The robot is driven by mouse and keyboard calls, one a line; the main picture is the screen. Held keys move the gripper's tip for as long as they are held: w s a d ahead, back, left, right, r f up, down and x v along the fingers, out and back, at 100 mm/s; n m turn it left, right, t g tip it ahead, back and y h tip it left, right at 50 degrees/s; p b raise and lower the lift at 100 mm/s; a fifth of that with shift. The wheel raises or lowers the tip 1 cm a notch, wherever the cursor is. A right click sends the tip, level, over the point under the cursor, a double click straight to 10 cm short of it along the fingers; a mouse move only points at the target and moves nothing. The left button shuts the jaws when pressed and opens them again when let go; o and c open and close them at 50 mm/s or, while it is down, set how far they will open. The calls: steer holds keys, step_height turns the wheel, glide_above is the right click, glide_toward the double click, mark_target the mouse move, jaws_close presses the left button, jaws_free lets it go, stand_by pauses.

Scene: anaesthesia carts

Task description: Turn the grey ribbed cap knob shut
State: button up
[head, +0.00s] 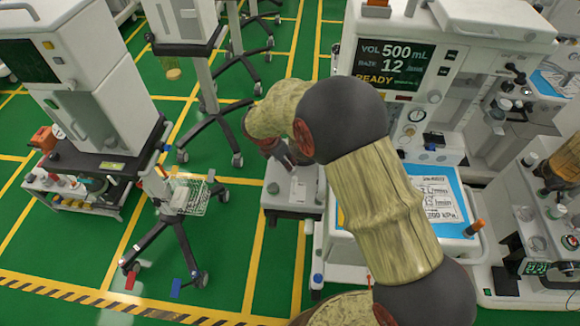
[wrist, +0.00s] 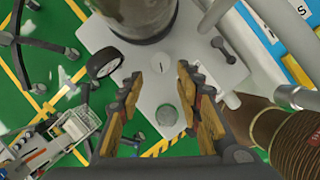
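A round grey cap (wrist: 167,115) sits on a pale plate (wrist: 205,75) in the wrist view, seen face-on between my fingers. It looks like the cap knob, but its ribs are too small to make out. My gripper (wrist: 160,76) is open, with one finger on each side of the cap and a gap to both. I cannot tell how far above the plate the fingers are. In the head view my gripper (head: 284,158) hangs by the grey equipment block (head: 293,207); my arm hides part of this, and the cap is not discernible there.
On the plate are a slotted pale disc (wrist: 163,62), a black-rimmed wheel (wrist: 104,64), a dark lever (wrist: 223,48) and a large cylinder (wrist: 135,18). A brown ribbed cylinder (wrist: 295,138) stands at right. A machine with a display (head: 395,65) stands behind my arm. Green floor lies left.

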steer(key=b+x, duration=0.1)
steer(key=x, duration=0.6)
steer(key=shift+f+b, duration=0.3)
steer(key=shift+f, duration=0.05)
steer(key=shift+c, duration=0.2)
steer(key=c, duration=0.7)
steer(key=shift+c, duration=0.5)
steer(key=m+g+p, duration=0.1)
steer(key=m, duration=0.1)
steer(key=m+g+h+p, duration=0.1)
steer(key=m, duration=0.2)
steer(key=shift+w+r+m, duration=0.1)
steer(key=shift+w+m, duration=0.1)
steer(key=shift+m, duration=0.1)
steer(key=m+g, duration=0.1)
steer(key=m, duration=0.1)
steer(key=m+p, duration=0.1)
steer(key=m, duration=0.1)
steer(key=shift+w+m+g, duration=0.15)
steer(key=shift+m+g, duration=0.25)
steer(key=shift+m, duration=0.3)
